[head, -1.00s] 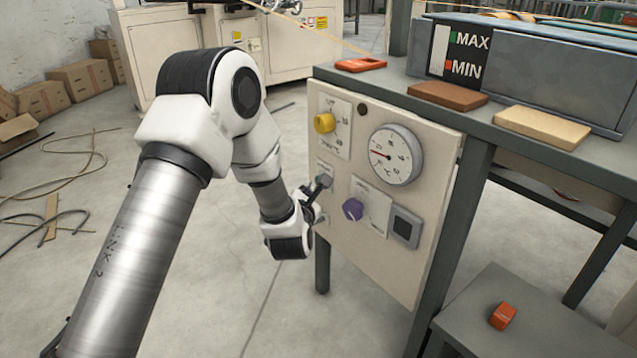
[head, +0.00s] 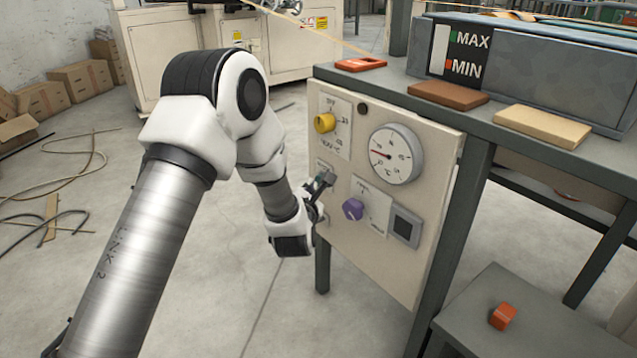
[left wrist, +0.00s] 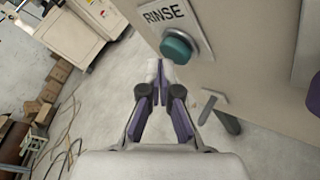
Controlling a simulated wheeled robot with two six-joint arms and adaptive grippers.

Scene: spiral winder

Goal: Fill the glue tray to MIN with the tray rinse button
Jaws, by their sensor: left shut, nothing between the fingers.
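The glue tray (head: 560,75) is a grey metal trough on the bench, with MAX and MIN labels on its end. Its level gauge (head: 440,52) is a white strip with a green mark at MAX and a red mark at MIN; I see no coloured fill. The rinse button (left wrist: 177,46) is a round teal button under a RINSE label on the cream panel. My left gripper (left wrist: 158,72) is shut and empty, its tips just beside the button; I cannot tell whether they touch. In the head view the gripper (head: 318,190) partly hides the button. My right gripper is out of view.
The cream panel (head: 345,255) also carries a yellow knob (head: 324,122), a dial (head: 396,154), a purple knob (head: 353,208) and a dark square switch (head: 402,228). Brown (head: 447,95) and tan (head: 542,126) blocks lie on the bench. Floor left of the panel is open.

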